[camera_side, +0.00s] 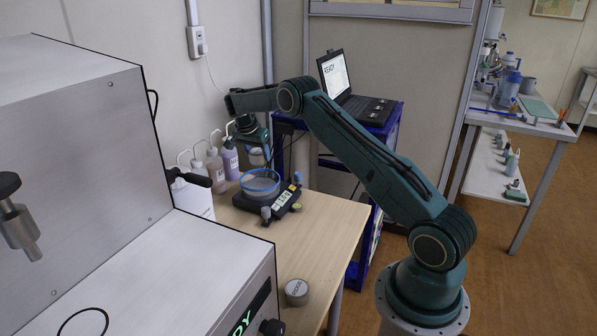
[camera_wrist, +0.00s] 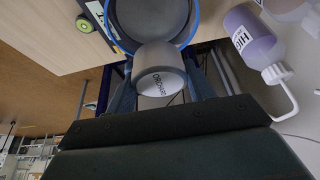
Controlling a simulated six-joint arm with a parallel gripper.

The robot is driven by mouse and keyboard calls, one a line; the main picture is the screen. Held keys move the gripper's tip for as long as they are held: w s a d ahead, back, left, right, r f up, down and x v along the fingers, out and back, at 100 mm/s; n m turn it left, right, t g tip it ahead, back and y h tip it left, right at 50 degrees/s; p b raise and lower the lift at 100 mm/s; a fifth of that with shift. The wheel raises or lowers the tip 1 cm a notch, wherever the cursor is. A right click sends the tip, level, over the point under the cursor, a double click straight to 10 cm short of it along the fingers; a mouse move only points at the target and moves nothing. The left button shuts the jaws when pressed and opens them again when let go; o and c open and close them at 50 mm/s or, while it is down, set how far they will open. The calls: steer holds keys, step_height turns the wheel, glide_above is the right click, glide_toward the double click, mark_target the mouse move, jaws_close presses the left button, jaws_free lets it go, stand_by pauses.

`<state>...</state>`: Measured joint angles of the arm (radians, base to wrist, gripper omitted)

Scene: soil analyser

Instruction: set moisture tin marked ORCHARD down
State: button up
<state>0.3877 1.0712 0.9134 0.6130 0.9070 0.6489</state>
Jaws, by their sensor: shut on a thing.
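The grey moisture tin marked ORCHARD (camera_wrist: 160,77) is between the two fingers of my gripper (camera_wrist: 163,88), its lettered face toward the wrist camera. In the side view my gripper (camera_side: 255,148) is pointed down at the back of the wooden table, with the tin (camera_side: 257,157) at its tip. A balance (camera_side: 247,204) with a clear, blue-rimmed round shield (camera_side: 261,190) stands just below. In the wrist view the tin overlaps the near edge of the blue rim (camera_wrist: 196,30); the side view shows it above the rim, apart from the balance.
Several wash bottles (camera_side: 214,165) stand close on the left of the balance; a purple one (camera_wrist: 249,35) shows in the wrist view. Another labelled tin (camera_side: 297,291) sits at the table's front. A large metal analyser (camera_side: 190,262) fills the left. The table (camera_side: 322,236) is clear at front right.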

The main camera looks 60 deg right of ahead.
steer(key=shift+s+d+r, duration=0.15)
steer(key=shift+s+d, duration=0.05)
steer(key=shift+s, duration=0.15)
steer(key=s+r, duration=0.2)
steer(key=s, duration=1.2)
steer(key=s+r, duration=0.2)
steer(key=s, duration=1.1)
steer(key=shift+s+a, duration=0.4)
steer(key=shift+a, duration=0.05)
step_height(320, 180, down, 16)
steer(key=shift+f, duration=0.1)
steer(key=shift+f, duration=1.9)
